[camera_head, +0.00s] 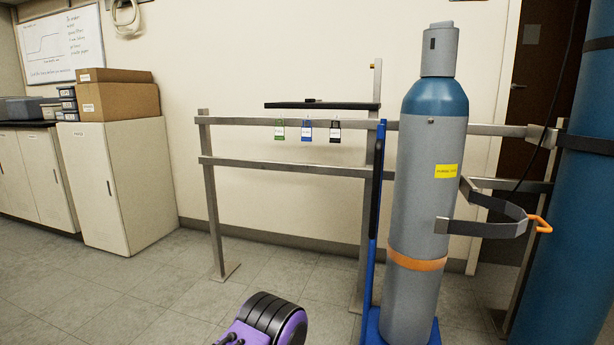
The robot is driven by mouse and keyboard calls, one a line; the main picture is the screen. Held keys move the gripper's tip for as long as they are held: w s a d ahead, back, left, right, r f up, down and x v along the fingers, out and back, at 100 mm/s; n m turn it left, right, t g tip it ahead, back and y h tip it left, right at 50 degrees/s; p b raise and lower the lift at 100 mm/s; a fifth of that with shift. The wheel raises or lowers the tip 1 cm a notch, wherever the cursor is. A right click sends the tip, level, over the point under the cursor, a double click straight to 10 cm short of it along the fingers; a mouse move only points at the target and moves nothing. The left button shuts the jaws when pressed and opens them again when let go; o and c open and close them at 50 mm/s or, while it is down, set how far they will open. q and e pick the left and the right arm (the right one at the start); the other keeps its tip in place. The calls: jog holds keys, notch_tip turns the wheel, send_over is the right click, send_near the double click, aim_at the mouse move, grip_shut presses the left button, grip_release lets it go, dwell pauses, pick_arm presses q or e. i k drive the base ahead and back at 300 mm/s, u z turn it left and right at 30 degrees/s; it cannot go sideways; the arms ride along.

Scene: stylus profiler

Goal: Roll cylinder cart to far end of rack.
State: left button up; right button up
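The cylinder cart (374,230) is blue, with a tall upright frame and a base plate low at the picture's bottom edge. A grey gas cylinder (415,220) with a blue shoulder, grey cap and yellow label stands upright on it, with an orange band around its lower part. The metal rack (290,166) has two rails on posts and runs along the wall behind the cart. The cart stands in front of its right half. The cart's wheels are hidden. Neither of my grippers is in view.
A curved grey bracket with an orange handle (540,224) sticks out right of the cylinder. A large blue cylinder (565,220) stands at the right edge. Three tags (307,131) hang from the upper rail. Floor (140,285) is clear left of the rack; a cabinet (118,185) stands beyond.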

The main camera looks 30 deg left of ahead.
aim_at(435, 116)
jog(key=z, duration=0.45)
jog(key=k, duration=0.15)
jog(key=u, duration=1.35)
jog(key=i, duration=0.55)
jog(key=z, duration=0.45)
